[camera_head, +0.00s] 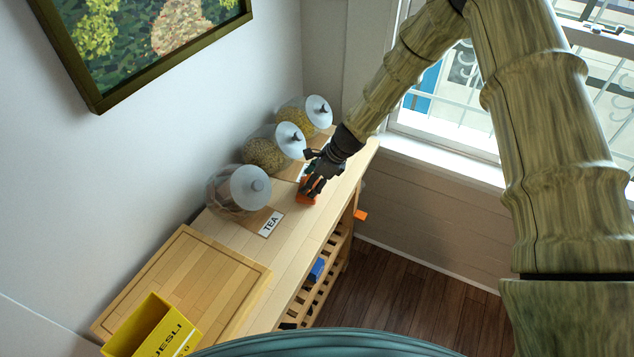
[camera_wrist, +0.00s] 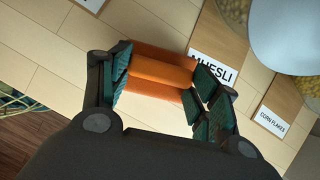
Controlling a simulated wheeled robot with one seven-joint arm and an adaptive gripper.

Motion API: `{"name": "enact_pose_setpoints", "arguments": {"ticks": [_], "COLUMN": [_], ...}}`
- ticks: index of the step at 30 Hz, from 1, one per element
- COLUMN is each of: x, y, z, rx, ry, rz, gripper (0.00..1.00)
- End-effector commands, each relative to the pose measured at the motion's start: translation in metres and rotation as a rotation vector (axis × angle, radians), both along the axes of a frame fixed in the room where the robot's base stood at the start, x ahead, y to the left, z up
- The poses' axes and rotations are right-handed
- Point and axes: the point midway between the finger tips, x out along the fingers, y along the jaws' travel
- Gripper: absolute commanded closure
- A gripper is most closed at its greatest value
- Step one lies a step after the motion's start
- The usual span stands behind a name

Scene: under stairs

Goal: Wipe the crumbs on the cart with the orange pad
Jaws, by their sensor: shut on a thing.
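The wooden cart (camera_head: 298,235) stands along the wall, with a light plank top. My gripper (camera_head: 312,187) is over the far part of the cart top, in front of the jars. It is shut on the orange pad (camera_head: 307,199). In the wrist view, the pad (camera_wrist: 162,70) lies across between the two dark green fingers of my gripper (camera_wrist: 160,85), close above or on the planks. I cannot tell whether it touches the top. I cannot make out any crumbs in either view; the gripper and pad hide part of the surface.
Glass jars with white lids, including the tea jar (camera_head: 236,190), stand along the wall side. A wooden board (camera_head: 210,268) and a yellow box (camera_head: 155,328) occupy the near end. A blue thing (camera_head: 317,268) is on the lower shelf. An orange piece (camera_head: 361,214) shows beside the cart.

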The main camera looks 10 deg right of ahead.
Motion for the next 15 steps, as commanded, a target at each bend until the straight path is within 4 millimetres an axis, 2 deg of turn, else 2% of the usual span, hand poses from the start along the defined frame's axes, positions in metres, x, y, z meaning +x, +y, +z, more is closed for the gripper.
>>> {"name": "enact_pose_setpoints", "arguments": {"ticks": [4, 15], "x": [0.0037, 0.0045], "y": [0.0062, 0.0067], "z": [0.0006, 0.0047], "rx": [0.0, 0.0], "ry": [0.0, -0.001], "rz": [0.0, 0.0], "gripper": [0.76, 0.76]}}
